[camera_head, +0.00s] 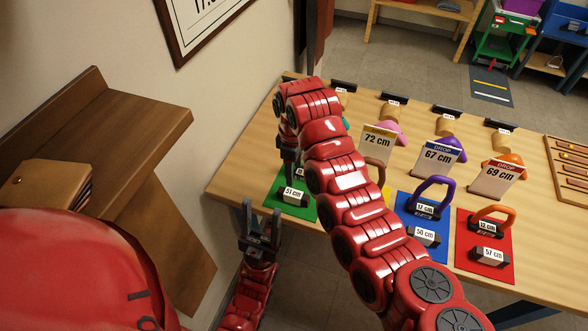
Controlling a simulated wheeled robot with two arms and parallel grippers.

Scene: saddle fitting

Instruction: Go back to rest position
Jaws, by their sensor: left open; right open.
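My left gripper (262,222) is below the table's left front edge, beside the table. It points up in the picture, its two dark fingers apart with nothing between them. My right arm comes in from the bottom right, crosses over the table and bends down at its far end. My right gripper (289,172) hangs over the green mat (296,208), close to the block labelled 51 cm (292,195). It is open; its fingertips are partly hidden, and I cannot tell whether they touch anything.
The wooden table (240,165) holds a blue mat (436,251) and a red mat (466,262), each with a handled piece and labelled block. Drop cards (437,160) stand behind. A wooden shelf (110,125) is at left. Bare floor (310,275) lies before the table.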

